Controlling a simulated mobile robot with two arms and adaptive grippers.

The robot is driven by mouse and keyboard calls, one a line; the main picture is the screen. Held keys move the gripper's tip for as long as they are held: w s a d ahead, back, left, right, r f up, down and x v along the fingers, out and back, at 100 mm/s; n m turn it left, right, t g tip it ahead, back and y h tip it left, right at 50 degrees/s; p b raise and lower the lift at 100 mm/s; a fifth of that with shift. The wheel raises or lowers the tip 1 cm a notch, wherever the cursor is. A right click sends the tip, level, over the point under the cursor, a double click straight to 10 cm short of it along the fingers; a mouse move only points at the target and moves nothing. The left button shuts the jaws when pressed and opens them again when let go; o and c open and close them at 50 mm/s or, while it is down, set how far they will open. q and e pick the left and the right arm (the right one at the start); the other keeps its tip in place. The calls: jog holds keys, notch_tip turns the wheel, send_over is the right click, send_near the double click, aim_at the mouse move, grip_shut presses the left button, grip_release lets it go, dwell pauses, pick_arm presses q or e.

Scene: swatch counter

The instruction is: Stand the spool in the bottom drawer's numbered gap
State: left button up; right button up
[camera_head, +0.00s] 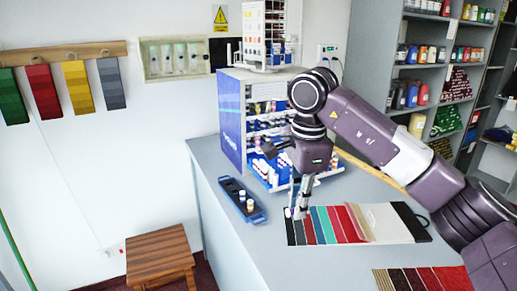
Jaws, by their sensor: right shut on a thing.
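My right gripper (299,211) points down over the counter, at the left end of the swatch card and in front of the drawer unit. It is shut on a small pale thing, likely the spool, mostly hidden by the fingers. The blue and white drawer unit (232,120) stands on the counter with several levels of small coloured items. Its bottom drawer (285,184) appears to stick out at the front, partly behind my gripper. The numbers and the gap are too small to make out. My left gripper is not in view.
The swatch card (400,222) lies on the grey counter (262,262), with another swatch strip (425,280) nearer. A wooden stool (160,250) stands on the floor. Bare counter lies front left.

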jog(key=s+d+f+n, duration=0.2)
jog(key=s+f+n, duration=0.2)
jog(key=s+n, duration=0.1)
jog(key=s+d+f+n, duration=0.2)
jog(key=s+f+n, duration=0.3)
jog(key=s, duration=0.3)
jog(key=s+d+f+n+g, duration=0.1)
jog(key=s+d+f+n, duration=0.2)
jog(key=s+f+n, duration=0.2)
jog(key=shift+s+y, duration=0.4)
jog(key=shift+s, duration=0.55)
jog(key=shift+s+n, duration=0.25)
jog(key=shift+n, duration=0.15)
